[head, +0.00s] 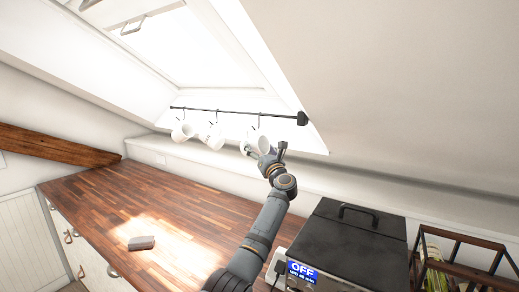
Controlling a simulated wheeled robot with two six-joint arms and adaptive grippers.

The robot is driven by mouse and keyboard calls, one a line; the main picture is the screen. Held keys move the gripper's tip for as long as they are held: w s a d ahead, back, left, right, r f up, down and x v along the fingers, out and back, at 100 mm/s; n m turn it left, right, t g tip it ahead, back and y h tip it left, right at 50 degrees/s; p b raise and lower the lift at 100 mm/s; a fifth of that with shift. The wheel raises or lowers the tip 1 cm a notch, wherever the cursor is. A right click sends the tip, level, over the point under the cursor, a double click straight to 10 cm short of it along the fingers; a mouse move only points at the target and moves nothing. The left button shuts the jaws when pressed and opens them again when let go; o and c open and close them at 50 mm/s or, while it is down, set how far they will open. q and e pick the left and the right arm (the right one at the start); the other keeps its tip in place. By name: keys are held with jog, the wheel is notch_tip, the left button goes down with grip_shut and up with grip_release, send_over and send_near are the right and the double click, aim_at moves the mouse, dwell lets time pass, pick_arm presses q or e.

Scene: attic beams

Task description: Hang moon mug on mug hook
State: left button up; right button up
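A black rail (225,112) with hooks runs across the bottom of the skylight. Three white mugs are at the rail: a left mug (182,132), a middle mug (214,139) and a right mug (258,139). The left and middle mugs hang below hooks. No moon marking is readable. My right gripper is not in view.
A wooden counter (110,205) spreads below, mostly clear, with a small grey block (141,243) on it. A black lidded appliance (345,240) with an "OFF" display stands at the right, beside a dark open-frame rack (460,268). The sloped ceiling (400,90) closes in at the right.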

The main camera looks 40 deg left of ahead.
pick_arm(q)
jog(key=shift+f, duration=0.1)
jog(key=shift+d+f, duration=0.1)
jog(key=v, duration=0.7)
jog(key=shift+s, duration=0.15)
